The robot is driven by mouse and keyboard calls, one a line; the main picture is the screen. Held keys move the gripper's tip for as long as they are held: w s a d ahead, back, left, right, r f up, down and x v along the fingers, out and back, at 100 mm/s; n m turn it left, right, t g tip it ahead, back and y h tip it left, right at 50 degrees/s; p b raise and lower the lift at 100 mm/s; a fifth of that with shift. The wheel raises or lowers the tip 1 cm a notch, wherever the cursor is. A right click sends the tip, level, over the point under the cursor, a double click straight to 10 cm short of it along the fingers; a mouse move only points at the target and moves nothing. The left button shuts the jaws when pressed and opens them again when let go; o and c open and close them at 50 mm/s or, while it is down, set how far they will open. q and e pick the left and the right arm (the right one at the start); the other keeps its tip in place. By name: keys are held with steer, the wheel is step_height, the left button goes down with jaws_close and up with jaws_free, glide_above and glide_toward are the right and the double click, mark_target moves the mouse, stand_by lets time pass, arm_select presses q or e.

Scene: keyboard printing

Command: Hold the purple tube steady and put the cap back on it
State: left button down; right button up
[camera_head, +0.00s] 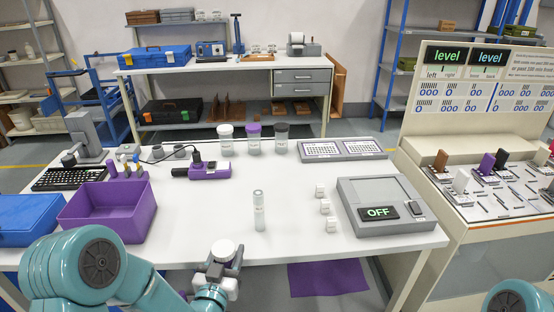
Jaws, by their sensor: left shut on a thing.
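My left gripper (225,262) is low in the picture, at the table's front edge. It is shut on a round white piece (223,249), seen from above; I cannot tell whether it is a cap or the top of a tube. A slim, pale, upright tube (259,211) stands alone on the white table, right of and beyond the gripper, apart from it. A jar with a purple lid (254,139) stands at the table's back, between a white-lidded jar (226,140) and a dark-lidded jar (281,139). I see no clearly purple tube. My right gripper is out of view.
The white table (215,208) is clear around the pale tube.

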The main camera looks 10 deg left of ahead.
arm_select(q)
steer(key=s+d+f+m+g+h, duration=0.2)
steer(key=s+d+f+m+h, duration=0.1)
steer(key=d, duration=0.4)
steer(key=s+d+f+m+g+h, duration=0.2)
steer(key=s+d+f+m+h, duration=0.2)
steer(key=d+h, duration=0.4)
steer(key=shift+f+m+h, duration=0.3)
steer(key=shift+f+m, duration=0.2)
steer(key=shift+f, duration=0.1)
steer(key=shift+s, duration=0.1)
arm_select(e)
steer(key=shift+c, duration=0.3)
